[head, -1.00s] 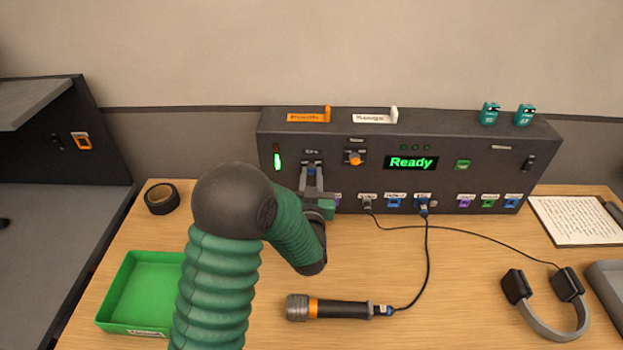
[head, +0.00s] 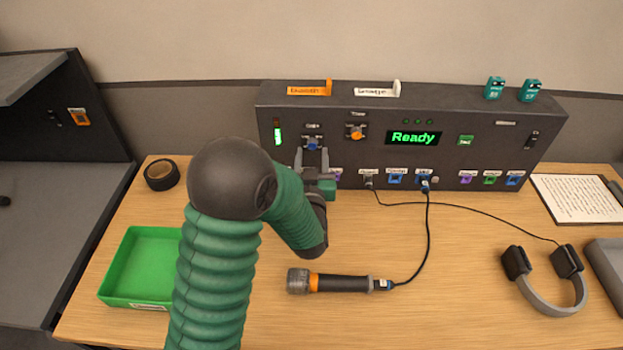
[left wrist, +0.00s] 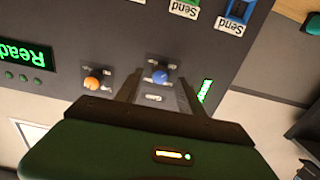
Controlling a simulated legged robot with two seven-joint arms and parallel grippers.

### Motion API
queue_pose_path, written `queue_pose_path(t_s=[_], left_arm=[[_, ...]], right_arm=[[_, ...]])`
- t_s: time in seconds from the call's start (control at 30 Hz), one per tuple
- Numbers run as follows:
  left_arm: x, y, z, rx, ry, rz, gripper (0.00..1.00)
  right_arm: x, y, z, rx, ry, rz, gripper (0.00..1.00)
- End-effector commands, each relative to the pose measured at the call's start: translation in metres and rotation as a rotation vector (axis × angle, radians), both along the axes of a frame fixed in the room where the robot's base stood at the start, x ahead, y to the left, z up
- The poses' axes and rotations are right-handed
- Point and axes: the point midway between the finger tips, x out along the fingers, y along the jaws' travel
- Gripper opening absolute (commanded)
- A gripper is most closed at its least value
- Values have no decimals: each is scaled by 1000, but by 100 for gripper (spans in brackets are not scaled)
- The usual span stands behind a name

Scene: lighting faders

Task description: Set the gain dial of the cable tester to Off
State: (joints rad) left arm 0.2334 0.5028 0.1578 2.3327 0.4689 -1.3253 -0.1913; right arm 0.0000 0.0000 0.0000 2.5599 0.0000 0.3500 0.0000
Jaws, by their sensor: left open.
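The cable tester (head: 480,150) is a long dark panel at the back of the desk, with a green "Ready" display (head: 413,138). Its blue dial (head: 312,144), which appears to be labelled Gain, sits on the left part of the panel. The blue dial also shows in the left wrist view (left wrist: 161,76). My left gripper (head: 312,160) is open just in front of and below this dial. In the left wrist view its fingers (left wrist: 155,88) point toward the dial, apart from each other. The dial's exact setting is too small to read. My right gripper is not seen.
An orange dial (head: 356,132) sits just right of the blue one. A microphone (head: 340,283) with a cable plugged into the panel lies on the desk. A green tray (head: 140,300), black tape roll (head: 162,174) and headphones (head: 545,290) stand around.

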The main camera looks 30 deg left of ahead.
Motion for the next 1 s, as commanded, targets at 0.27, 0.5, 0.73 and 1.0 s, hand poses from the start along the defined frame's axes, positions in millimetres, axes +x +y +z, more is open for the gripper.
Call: queue_pose_path(t_s=[0.27, 0.5, 0.73, 1.0], left_arm=[[-55, -35, 7, -1, 5, -2, 46], [-64, -40, 9, -4, 9, 5, 46], [-94, -60, -1, -2, 9, -6, 46], [-122, -75, 1, -2, 3, -1, 46]], right_arm=[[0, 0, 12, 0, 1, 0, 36], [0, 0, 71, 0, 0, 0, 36], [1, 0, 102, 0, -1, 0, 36], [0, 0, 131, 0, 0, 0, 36]])
